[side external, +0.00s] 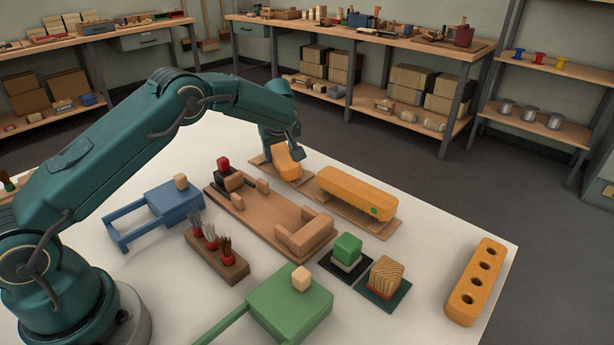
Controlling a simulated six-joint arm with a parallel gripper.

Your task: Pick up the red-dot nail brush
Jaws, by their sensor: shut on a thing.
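A small orange wooden block, apparently the nail brush (287,165), is at the middle of the table's far side. Its red dot does not show in this view. It looks tilted, over a flat wooden board (262,163). My gripper (284,148) is at its top end and shut on it. The fingertips are largely hidden, and I cannot tell whether the brush touches the board. A longer orange brush (355,192) with a green dot lies on its own board just to the right.
A wooden fixture board (250,220) with blocks lies in front. A blue frame (165,208), a bristle holder (215,257), a green fixture (288,302), small blocks on dark pads (349,262) and a holed orange block (475,282) stand around. The table's right far corner is bare.

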